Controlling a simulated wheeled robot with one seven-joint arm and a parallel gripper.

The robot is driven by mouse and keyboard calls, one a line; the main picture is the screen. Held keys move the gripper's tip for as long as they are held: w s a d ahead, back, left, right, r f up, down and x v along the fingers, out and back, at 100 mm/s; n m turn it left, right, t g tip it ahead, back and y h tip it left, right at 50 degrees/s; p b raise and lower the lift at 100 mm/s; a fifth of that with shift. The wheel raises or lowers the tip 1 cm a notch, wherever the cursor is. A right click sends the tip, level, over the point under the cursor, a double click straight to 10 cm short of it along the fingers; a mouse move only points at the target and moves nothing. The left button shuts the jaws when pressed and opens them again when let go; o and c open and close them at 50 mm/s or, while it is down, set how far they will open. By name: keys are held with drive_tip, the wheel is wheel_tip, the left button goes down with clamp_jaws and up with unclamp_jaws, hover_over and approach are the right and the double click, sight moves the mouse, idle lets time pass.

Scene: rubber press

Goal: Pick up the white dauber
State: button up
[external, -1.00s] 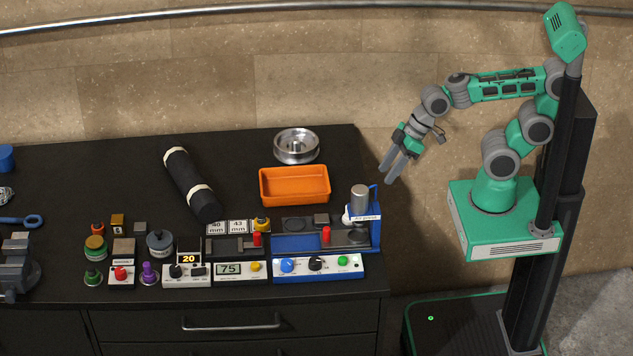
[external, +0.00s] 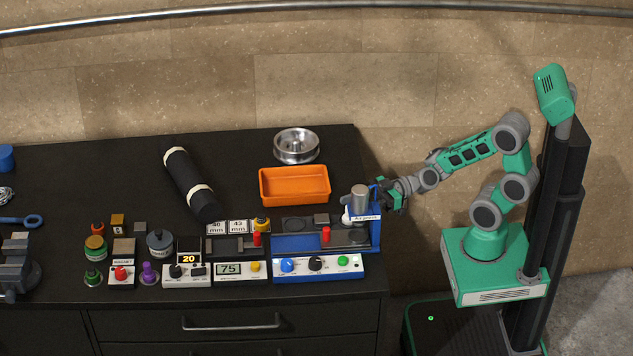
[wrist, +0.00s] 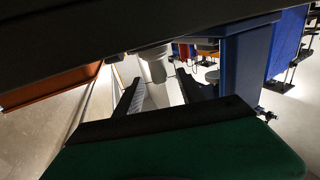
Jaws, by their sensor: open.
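In the external view, my gripper (external: 384,192) is just behind the right side of the blue air press (external: 376,228), at the table's right edge. In the wrist view, which looks upside down, its two dark fingers (wrist: 160,77) are spread apart. A white, rounded cylindrical thing (wrist: 155,66), which looks like the white dauber, shows between and beyond the fingertips. I cannot tell if they touch it. In the external view, a white patch (external: 347,215) beside the press's grey cylinder may be the same thing; the press hides the rest.
The blue press frame (wrist: 245,55) stands close beside my fingers in the wrist view. A black roll (external: 188,184) lies further left. Several small control boxes and knobs line the front.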

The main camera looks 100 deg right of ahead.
drive_tip(key=x, duration=0.5)
drive_tip(key=shift+f+p, duration=0.1)
drive_tip(key=shift+p, duration=0.3)
drive_tip(key=shift+s, duration=0.1)
drive_tip(key=shift+c, duration=0.5)
clamp_jaws()
